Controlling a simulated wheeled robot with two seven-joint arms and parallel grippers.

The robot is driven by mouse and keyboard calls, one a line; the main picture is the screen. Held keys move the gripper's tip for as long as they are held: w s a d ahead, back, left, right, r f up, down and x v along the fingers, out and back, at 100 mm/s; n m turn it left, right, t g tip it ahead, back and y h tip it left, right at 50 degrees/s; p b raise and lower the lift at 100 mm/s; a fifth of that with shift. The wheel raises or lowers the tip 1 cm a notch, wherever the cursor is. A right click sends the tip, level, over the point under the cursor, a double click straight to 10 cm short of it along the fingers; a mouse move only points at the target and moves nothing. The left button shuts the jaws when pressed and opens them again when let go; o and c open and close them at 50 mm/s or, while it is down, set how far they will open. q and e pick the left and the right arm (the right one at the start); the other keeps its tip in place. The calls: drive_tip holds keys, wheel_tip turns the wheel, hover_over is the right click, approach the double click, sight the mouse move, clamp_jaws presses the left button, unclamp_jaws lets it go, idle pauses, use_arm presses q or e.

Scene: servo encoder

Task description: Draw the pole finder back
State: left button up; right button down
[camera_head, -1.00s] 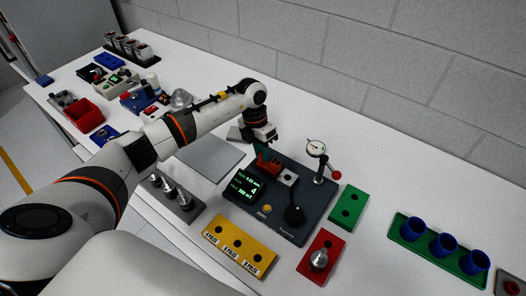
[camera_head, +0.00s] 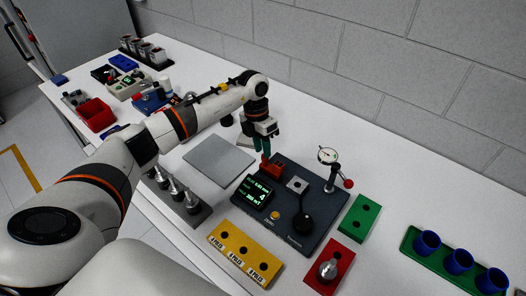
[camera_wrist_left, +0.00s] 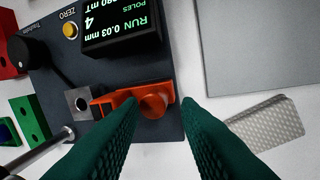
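The pole finder seems to be the orange-red slider (camera_head: 272,168) on the dark tester (camera_head: 315,222). In the left wrist view, its orange body (camera_wrist_left: 152,105) has a round knob and a flat arm reaching a grey metal block (camera_wrist_left: 80,101) with a hole. My left gripper (camera_head: 263,146) is above and just behind the slider, fingers down. In the left wrist view, the green fingers (camera_wrist_left: 160,104) are spread, with the orange knob in the gap between their tips; I cannot tell whether they touch it. The tester screen (camera_wrist_left: 118,22) reads RUN, 0.03 mm and POLES 4. My right gripper is not in view.
A dial gauge (camera_head: 328,157) stands at the tester's back right. A grey plate (camera_head: 218,160) lies left of it. A yellow block (camera_head: 245,252), red block (camera_head: 330,268) and green block (camera_head: 360,218) surround the front and right. Blue cups (camera_head: 460,260) stand far right.

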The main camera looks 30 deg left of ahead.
use_arm(q)
wheel_tip(320, 180, up, 10)
drive_tip(key=a+b, duration=0.2)
drive_tip(key=b, duration=0.1)
drive_tip(key=shift+w, duration=0.35)
